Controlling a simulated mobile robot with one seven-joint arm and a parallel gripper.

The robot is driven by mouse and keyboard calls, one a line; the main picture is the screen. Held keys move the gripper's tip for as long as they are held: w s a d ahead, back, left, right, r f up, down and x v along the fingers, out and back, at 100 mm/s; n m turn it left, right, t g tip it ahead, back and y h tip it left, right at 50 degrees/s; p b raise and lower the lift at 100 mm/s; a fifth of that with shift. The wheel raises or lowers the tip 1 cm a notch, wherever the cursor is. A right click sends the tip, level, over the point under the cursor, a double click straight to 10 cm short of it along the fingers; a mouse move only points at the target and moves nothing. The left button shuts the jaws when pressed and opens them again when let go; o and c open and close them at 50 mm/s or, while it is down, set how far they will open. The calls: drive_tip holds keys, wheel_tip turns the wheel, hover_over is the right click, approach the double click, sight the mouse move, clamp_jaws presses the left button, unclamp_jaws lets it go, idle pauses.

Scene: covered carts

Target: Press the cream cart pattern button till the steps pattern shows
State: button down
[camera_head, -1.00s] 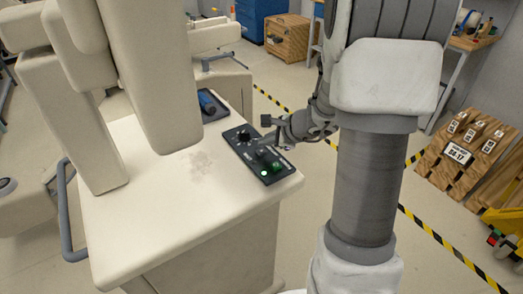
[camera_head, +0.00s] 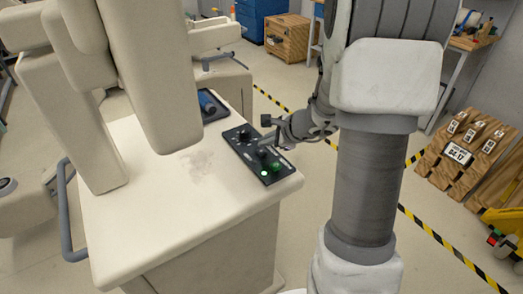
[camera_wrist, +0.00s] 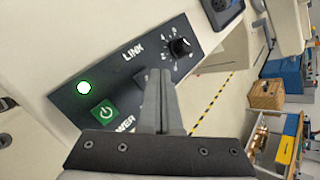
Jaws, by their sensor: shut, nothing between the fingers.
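The cream cart (camera_head: 175,205) stands in front of me in the head view. A black control panel (camera_head: 235,140) lies on its top near the right edge. In the wrist view the panel (camera_wrist: 200,48) carries a black knob (camera_wrist: 180,46), a "LINK" label, a lit green light (camera_wrist: 83,87) and a green power button (camera_wrist: 103,112). A dark block-like part beside my fingers is mostly hidden; I cannot tell if it is the pattern button. My gripper (camera_head: 274,146) is shut and empty, low over the panel; its fingers (camera_wrist: 159,72) cover part of it. No steps pattern is readable.
Tall cream padded parts (camera_head: 145,75) rise over the cart's left and back. A dark tray with a blue item (camera_head: 208,104) sits behind the panel. A wooden crate (camera_head: 288,38) and a slotted wooden stand (camera_head: 468,150) are farther off.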

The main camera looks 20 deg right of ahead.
sight(265, 152)
drive_tip(key=shift+f, duration=0.15)
drive_tip(key=shift+f+b, duration=0.3)
drive_tip(key=shift+b, duration=0.35)
drive_tip(key=shift+f+b, duration=0.55)
drive_tip(key=shift+b, duration=0.1)
idle(0.5)
drive_tip(key=shift+r, duration=0.1)
drive_tip(key=shift+r+p, duration=0.65)
drive_tip(key=shift+r, duration=0.2)
drive_tip(key=shift+r, duration=0.15)
wheel_tip(265, 152, up, 5)
drive_tip(key=p, duration=0.4)
idle(0.6)
